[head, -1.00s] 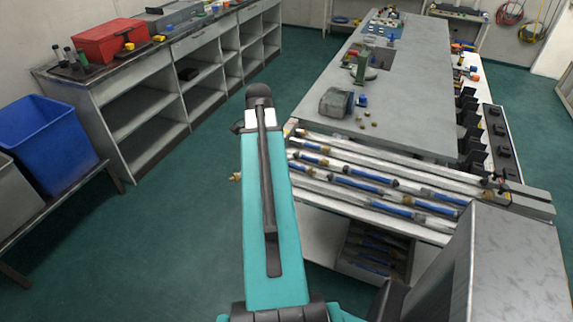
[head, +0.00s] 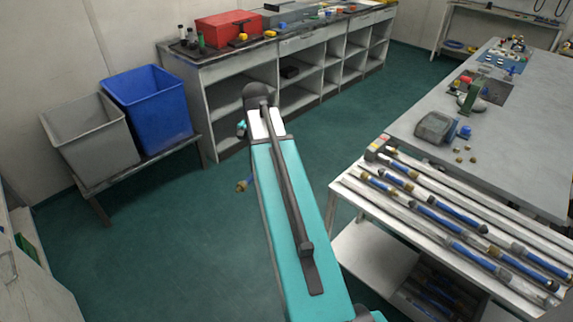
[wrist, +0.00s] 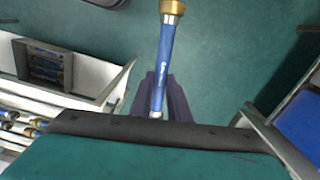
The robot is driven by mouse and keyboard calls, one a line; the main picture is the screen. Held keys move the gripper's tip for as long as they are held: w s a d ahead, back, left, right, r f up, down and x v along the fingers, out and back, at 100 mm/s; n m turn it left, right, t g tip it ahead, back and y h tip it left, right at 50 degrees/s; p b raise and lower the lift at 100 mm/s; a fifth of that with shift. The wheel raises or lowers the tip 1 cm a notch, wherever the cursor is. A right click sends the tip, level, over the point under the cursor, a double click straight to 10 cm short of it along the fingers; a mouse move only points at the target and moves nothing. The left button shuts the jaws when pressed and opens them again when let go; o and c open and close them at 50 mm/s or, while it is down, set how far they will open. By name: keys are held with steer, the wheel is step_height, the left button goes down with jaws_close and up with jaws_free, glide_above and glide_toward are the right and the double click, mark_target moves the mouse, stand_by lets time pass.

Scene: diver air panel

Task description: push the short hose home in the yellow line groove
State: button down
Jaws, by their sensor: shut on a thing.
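My gripper (wrist: 162,98) is shut on a short blue hose (wrist: 165,58) in the wrist view. The hose sticks out past the dark fingers, with a brass fitting (wrist: 172,7) at its far end, over green floor. In the head view my arm hides the gripper, and only the brass end (head: 243,185) of the hose shows left of the arm. The rack (head: 352,181) of pale grooves on the white trolley is at the right, with several blue hoses lying in it. I cannot tell which groove is the yellow line's. The held hose is clear of the rack.
A blue bin (head: 150,105) and a grey bin (head: 88,135) stand on a low bench at the left. A shelf unit (head: 235,95) is behind my arm. A grey worktable (head: 500,130) adjoins the rack. Green floor is free between.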

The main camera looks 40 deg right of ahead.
steer(key=w+a+n, duration=0.3)
steer(key=a, duration=0.6)
steer(key=w+a+n+b, duration=0.1)
steer(key=w+a+n, duration=0.2)
steer(key=a, duration=0.7)
steer(key=w+a+n+b, duration=0.1)
steer(key=w+a+n, duration=0.2)
steer(key=a, duration=0.7)
steer(key=shift+w+r+n, duration=0.3)
steer(key=shift+w+r, duration=0.15)
steer(key=shift+w, duration=0.1)
steer(key=shift+d, duration=0.1)
